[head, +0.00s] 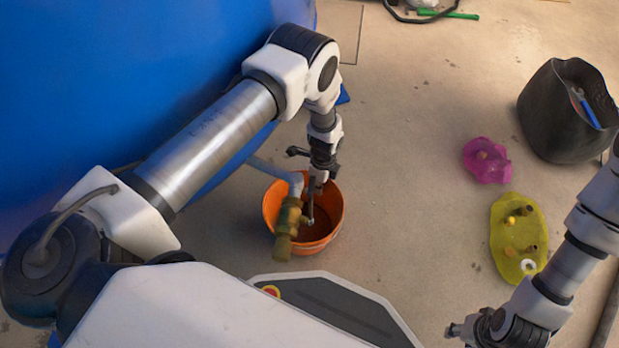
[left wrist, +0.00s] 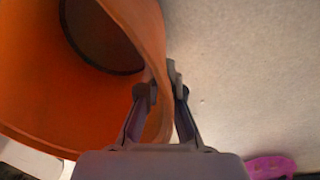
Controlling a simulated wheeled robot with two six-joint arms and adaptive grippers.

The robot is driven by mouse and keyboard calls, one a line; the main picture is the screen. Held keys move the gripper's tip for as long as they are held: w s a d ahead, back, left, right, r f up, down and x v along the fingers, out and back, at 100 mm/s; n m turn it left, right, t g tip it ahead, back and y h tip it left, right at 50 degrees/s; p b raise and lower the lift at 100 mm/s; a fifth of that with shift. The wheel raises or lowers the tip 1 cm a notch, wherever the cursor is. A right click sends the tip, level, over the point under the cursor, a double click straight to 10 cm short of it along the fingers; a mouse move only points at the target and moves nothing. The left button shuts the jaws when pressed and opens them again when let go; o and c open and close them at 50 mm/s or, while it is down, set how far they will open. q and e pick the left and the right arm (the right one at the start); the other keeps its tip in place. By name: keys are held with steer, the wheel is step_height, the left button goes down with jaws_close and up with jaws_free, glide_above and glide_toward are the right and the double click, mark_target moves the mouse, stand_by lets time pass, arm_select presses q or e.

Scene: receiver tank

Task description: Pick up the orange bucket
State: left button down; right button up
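The orange bucket (head: 328,230) is below a brass valve (head: 288,220) beside the blue tank; the valve and my left arm cover part of it. In the left wrist view the bucket (left wrist: 35,85) fills the left side, with its dark round bottom showing. My left gripper (head: 312,208) is at the bucket's rim. In the left wrist view its fingers (left wrist: 162,92) are close together with the bucket wall between them, one inside and one outside, and appear shut on it. My right gripper (head: 458,332) is low at the right, away from the bucket; its finger opening is unclear.
The blue tank (head: 120,80) and its grey pipe (head: 270,170) stand close at the left. A magenta cloth (head: 480,172), a yellow-green mat (head: 508,262) with brass fittings, and a black tool bag (head: 550,125) lie to the right. The middle floor is clear.

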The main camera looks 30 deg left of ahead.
arm_select(q)
steer(key=shift+r, duration=0.1)
step_height(320, 180, up, 3)
steer(key=shift+r+p, duration=0.1)
steer(key=shift+p, duration=1.15)
steer(key=shift+d+r, duration=0.1)
steer(key=shift+d, duration=0.25)
steer(key=w+d, duration=0.2)
steer(key=d, duration=0.6)
steer(key=w+d, duration=0.3)
steer(key=d, duration=0.5)
steer(key=shift+d+p, duration=0.35)
